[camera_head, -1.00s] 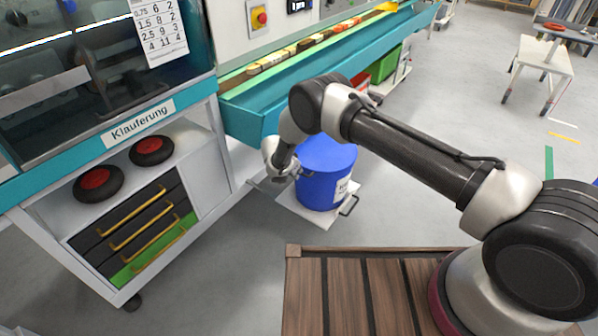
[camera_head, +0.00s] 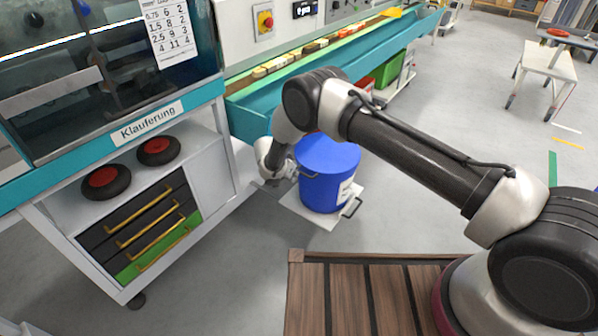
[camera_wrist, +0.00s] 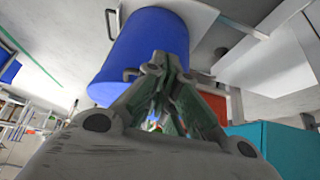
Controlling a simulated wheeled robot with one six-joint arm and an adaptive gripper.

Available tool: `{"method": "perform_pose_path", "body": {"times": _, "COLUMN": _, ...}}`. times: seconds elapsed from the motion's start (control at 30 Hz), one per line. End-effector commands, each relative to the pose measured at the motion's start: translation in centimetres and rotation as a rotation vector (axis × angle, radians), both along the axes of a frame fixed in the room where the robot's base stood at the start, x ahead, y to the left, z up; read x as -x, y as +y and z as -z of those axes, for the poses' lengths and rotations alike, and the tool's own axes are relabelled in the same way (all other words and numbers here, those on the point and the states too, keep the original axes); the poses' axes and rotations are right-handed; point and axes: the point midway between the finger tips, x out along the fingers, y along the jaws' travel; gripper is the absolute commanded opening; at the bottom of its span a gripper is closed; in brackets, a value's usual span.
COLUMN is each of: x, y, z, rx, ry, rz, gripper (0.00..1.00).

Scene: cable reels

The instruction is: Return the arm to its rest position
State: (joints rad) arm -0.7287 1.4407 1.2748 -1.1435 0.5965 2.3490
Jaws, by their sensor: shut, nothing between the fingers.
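My arm reaches out from the right in the head view and bends down at its far end. The end of my arm hangs in front of the left side of a blue barrel (camera_head: 327,170), and the gripper fingers are hard to make out there. In the wrist view my gripper (camera_wrist: 165,65) shows large, with its fingertips together and nothing held between them. The blue barrel (camera_wrist: 150,45) fills the upper middle of the wrist view behind the fingertips. I cannot tell the exact gap between fingers and barrel.
The barrel stands on a white board (camera_head: 298,206) on the floor. A grey cabinet labelled "Klauferung" (camera_head: 148,122) with two black-red reels stands at left. A teal conveyor bench (camera_head: 250,112) runs behind. A wooden slatted deck (camera_head: 345,300) lies in front.

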Motion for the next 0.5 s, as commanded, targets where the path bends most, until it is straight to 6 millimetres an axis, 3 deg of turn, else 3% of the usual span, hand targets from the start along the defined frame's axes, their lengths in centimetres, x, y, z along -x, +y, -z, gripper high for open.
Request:
{"method": "perform_pose_path", "body": {"times": 0.2, "x": 2.6, "y": 1.7, "z": 0.5, "rx": 0.001, "ry": 0.001, "rz": -0.002, "gripper": 0.0}}
{"method": "perform_pose_path", "body": {"times": 0.5, "x": 3.1, "y": 2.0, "z": 0.6, "rx": 0.027, "ry": 0.017, "rz": -0.049, "gripper": 0.0}}
